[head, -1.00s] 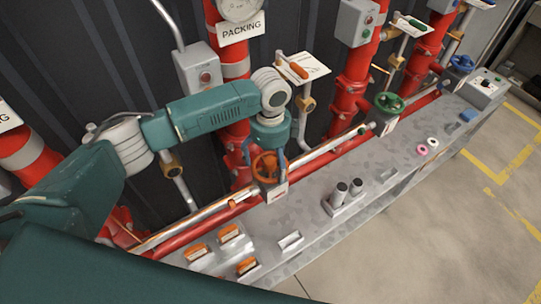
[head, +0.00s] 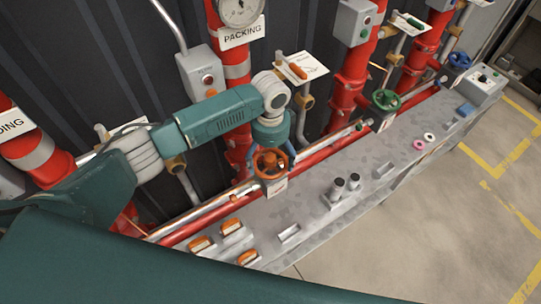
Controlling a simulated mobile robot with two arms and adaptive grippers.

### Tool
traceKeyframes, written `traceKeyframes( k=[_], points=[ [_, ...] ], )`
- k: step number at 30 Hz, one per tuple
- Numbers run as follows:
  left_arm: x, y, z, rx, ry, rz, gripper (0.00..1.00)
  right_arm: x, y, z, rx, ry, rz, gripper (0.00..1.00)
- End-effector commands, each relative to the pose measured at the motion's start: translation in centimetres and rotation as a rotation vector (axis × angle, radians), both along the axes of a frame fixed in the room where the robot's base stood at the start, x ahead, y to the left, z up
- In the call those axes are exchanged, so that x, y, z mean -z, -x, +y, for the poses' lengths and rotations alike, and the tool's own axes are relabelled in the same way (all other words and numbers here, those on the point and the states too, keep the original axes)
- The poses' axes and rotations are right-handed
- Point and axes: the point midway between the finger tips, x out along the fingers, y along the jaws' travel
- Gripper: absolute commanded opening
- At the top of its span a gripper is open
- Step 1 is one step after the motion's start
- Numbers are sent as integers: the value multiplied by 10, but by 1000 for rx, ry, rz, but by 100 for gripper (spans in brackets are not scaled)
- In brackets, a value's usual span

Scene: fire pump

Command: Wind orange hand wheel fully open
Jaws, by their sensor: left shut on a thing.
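The orange hand wheel (head: 269,163) stands on the pipe run at the back of the grey bench, below the PACKING sign. My left gripper (head: 272,153) reaches down onto this wheel from above, and its blue-tinted fingers are shut on the rim. The gripper body covers the wheel's upper part. A small white label plate sits just below the wheel. My right gripper is out of the picture.
A green hand wheel (head: 385,101) and a blue hand wheel (head: 459,60) stand further right along the pipes. Orange-topped blocks (head: 230,227), dark cylinders (head: 337,185) and rings (head: 419,145) sit on the grey bench (head: 315,216). Red vertical pipes (head: 348,75) rise behind.

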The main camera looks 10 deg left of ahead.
Motion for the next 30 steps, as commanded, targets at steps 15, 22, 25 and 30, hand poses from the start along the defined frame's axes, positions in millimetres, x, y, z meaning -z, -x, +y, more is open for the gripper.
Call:
traceKeyframes(
  k=[15, 22, 25, 30],
  points=[
    [-1, -2, 2, -180, -3, -6, 57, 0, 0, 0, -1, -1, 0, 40],
    [-1, -2, 2, -563, -2, -6, 57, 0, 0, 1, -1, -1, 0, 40],
    [-1, -2, 2, -690, -4, -6, 57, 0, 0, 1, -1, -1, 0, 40],
    [-1, -2, 3, -766, -3, -9, 57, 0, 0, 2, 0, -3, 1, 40]
  ],
)
